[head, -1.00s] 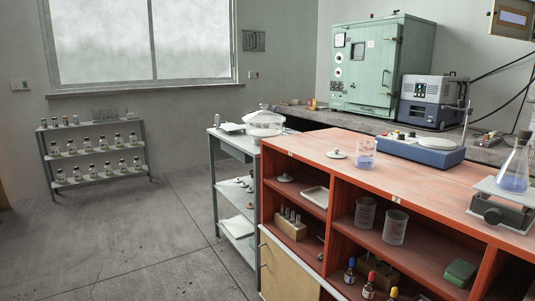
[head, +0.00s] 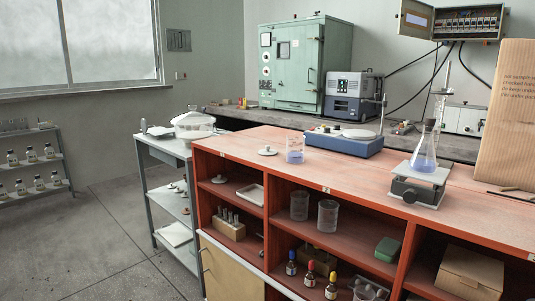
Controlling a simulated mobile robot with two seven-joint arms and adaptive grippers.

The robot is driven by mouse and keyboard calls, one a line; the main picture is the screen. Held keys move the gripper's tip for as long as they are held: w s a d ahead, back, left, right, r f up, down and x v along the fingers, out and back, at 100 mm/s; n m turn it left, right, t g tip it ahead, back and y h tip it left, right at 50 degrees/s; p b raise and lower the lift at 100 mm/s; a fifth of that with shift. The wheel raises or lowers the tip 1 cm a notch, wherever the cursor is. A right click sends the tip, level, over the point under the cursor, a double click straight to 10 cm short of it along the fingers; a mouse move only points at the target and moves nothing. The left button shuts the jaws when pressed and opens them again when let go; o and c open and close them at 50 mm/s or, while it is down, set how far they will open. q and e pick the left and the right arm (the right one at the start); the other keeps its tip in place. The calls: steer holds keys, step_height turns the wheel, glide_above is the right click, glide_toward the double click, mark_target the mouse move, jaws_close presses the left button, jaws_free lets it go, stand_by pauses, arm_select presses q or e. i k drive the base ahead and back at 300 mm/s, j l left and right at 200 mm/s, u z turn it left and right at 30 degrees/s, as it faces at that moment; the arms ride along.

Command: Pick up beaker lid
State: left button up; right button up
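A small pale round lid with a knob (head: 267,151) lies flat on the orange-red bench top (head: 345,178), near its left end. A clear beaker with blue liquid (head: 295,150) stands just right of it, apart from the lid and uncovered. Another similar small lid (head: 219,179) lies on the upper left shelf inside the bench. Neither of my grippers shows in the head view.
A blue hotplate (head: 345,143) and a flask on a lift stand (head: 424,152) are further right on the bench. A grey cart (head: 155,146) with a large covered white dish (head: 193,124) stands left. Two empty beakers (head: 327,215) are on a shelf. Floor at left is clear.

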mark_target(268, 152)
steer(key=i+j+z, duration=0.15)
steer(key=z, duration=1.1)
steer(key=j+z, duration=0.85)
steer(key=j, duration=0.15)
steer(key=j+z, duration=0.2)
steer(key=j, duration=0.35)
steer(key=k+j+z, duration=0.15)
steer(key=j, duration=0.35)
